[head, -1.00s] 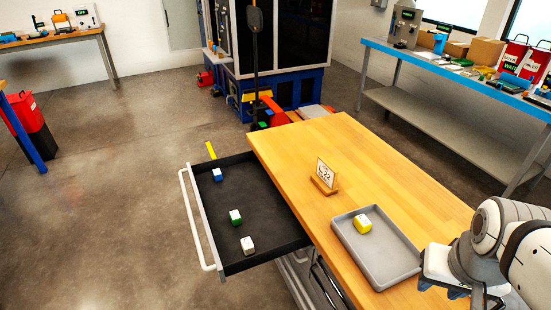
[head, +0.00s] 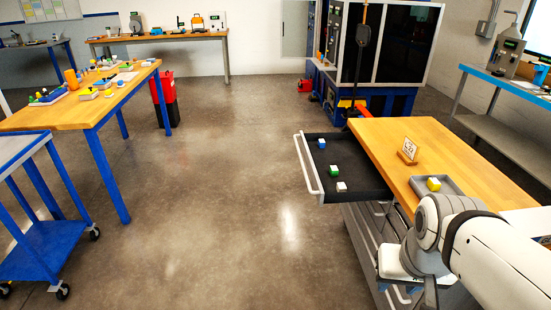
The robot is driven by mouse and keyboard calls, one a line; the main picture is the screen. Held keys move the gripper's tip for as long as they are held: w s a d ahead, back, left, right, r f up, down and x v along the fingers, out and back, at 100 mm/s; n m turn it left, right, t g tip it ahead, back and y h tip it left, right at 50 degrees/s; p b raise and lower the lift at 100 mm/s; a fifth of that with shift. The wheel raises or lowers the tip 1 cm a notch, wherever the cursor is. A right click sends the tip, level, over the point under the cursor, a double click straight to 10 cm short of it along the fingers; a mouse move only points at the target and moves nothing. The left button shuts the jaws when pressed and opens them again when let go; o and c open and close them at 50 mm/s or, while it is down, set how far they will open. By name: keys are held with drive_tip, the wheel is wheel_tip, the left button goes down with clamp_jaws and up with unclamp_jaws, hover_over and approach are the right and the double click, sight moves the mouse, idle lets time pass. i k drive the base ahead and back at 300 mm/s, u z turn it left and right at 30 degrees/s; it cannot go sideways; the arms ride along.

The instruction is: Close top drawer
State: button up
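The top drawer (head: 358,180) is pulled out of the wooden-topped workbench (head: 385,133) toward the left. Its pale handle bar (head: 308,166) runs along the drawer's left front. Inside lie a blue-and-white block (head: 321,143), a green-and-white block (head: 333,170) and a white block (head: 341,186). My arm comes in from the lower right, in front of the bench. My gripper (head: 425,302) is at the bottom of the picture, low and right of the drawer. Its fingers are mostly cut off or hidden, so their opening does not show.
A grey tray (head: 456,186) with a yellow-and-white block (head: 434,184) and a small sign (head: 407,150) stand on the bench top. Open floor (head: 230,180) lies left of the drawer. A blue cart (head: 40,245) and a wooden table (head: 80,115) stand farther left.

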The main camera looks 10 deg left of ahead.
sight(363, 181)
drive_tip(key=z, duration=0.05)
drive_tip(key=i, duration=1.05)
drive_tip(key=u, duration=0.2)
drive_tip(key=k, duration=0.6)
drive_tip(key=u, duration=0.3)
drive_tip(key=i, duration=0.5)
